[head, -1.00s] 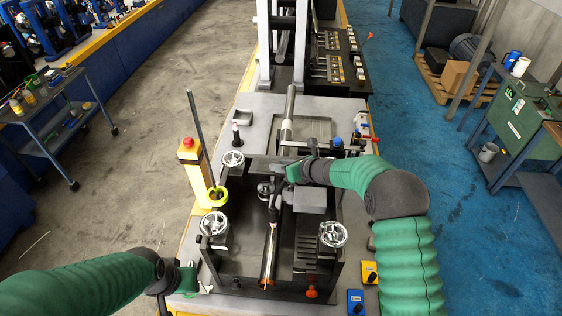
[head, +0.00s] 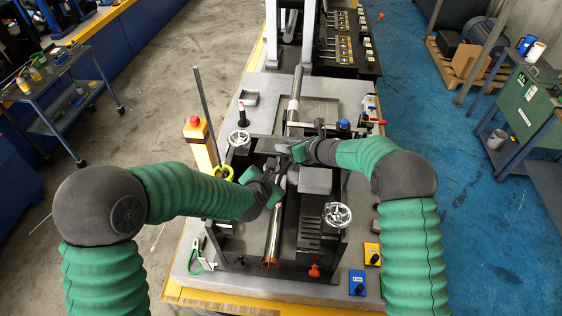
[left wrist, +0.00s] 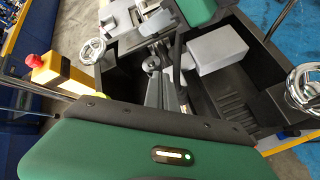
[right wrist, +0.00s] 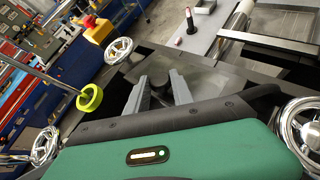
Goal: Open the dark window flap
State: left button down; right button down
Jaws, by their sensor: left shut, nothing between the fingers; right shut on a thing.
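The dark window flap seems to be the dark flat panel (right wrist: 212,80) in the right wrist view. Its edges are partly hidden, so I cannot tell how far it is raised. My right gripper (head: 287,150) is over the middle of the machine. In its wrist view its fingers (right wrist: 160,88) are shut on a dark knob (right wrist: 159,80) in front of the panel. My left gripper (head: 279,186) is shut and empty, just below the right one in the head view. Its fingers (left wrist: 163,88) point into the machine's open bay.
Chrome handwheels (head: 338,215) stand on the machine's sides. A yellow post with a red button (head: 195,128) stands at its left. A grey block (left wrist: 217,48) sits beside the grippers.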

pick_arm(q)
jog(key=n, duration=0.2)
jog(key=w+d+n, duration=0.1)
jog(key=n, duration=0.1)
jog(key=w+d+n, duration=0.1)
jog(key=shift+d+f+n+t, duration=0.1)
jog(key=shift+f+n+t, duration=0.15)
jog(key=shift+n+t, duration=0.15)
jog(key=shift+w+d+n+y, duration=0.1)
jog(key=shift+w+n+y, duration=0.2)
jog(key=shift+n, duration=0.4)
jog(key=shift+w+d+f, duration=0.1)
jog(key=shift+w+f, duration=0.05)
jog(key=shift+w, duration=0.05)
jog(key=x, duration=0.9)
jog(key=shift+w, duration=0.3)
pick_arm(e)
jog(key=c, duration=1.3)
grip_release()
pick_arm(q)
jog(key=shift+w, duration=0.2)
pick_arm(e)
jog(key=shift+o, duration=0.9)
jog(key=shift+w+f, duration=0.1)
jog(key=shift+w, duration=0.05)
